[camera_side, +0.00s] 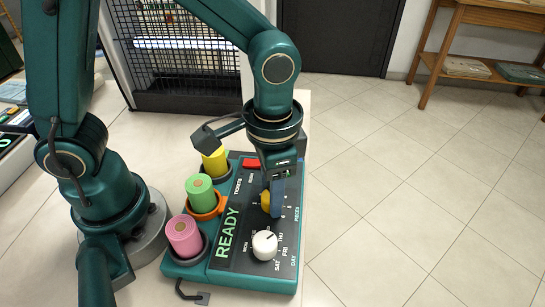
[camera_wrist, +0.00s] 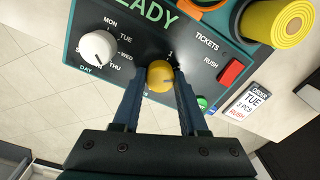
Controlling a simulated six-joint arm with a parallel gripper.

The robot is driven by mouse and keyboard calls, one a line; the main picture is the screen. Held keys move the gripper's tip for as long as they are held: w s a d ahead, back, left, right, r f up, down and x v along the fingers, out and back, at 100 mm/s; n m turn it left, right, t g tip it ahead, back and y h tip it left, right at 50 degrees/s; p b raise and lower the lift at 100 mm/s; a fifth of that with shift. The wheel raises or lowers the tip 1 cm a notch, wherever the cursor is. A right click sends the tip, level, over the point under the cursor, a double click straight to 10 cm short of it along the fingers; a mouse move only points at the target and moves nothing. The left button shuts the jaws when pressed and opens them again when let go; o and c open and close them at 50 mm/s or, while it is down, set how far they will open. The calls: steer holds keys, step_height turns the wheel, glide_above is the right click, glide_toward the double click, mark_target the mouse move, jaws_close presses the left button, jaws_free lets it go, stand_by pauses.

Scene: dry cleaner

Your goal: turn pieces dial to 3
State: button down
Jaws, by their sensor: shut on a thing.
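The yellow pieces dial (camera_side: 265,200) is on the dark panel of the teal ticket machine (camera_side: 227,280). It also shows in the wrist view (camera_wrist: 160,75), between my fingertips. My gripper (camera_side: 275,203) points down over the panel and is shut on this dial, one finger on each side (camera_wrist: 161,82). A "1" is visible just above the dial in the wrist view; the fingers hide most of the other numbers. I cannot make out which number the dial points to.
The white day dial (camera_side: 265,245) sits beside it. A red rush button (camera_wrist: 231,71) and a partly hidden green button (camera_wrist: 203,103) are nearby. A card (camera_wrist: 250,103) reads TUE, 3 PCS, RUSH. Pink (camera_side: 184,236), green (camera_side: 200,192) and yellow (camera_side: 215,162) rolls line the machine's left.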

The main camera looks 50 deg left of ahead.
steer(key=m, duration=0.6)
steer(key=shift+m, duration=0.4)
stand_by(0.4)
steer(key=shift+c, duration=2.2)
jaws_free()
steer(key=shift+r, duration=0.1)
steer(key=shift+r, duration=2.5)
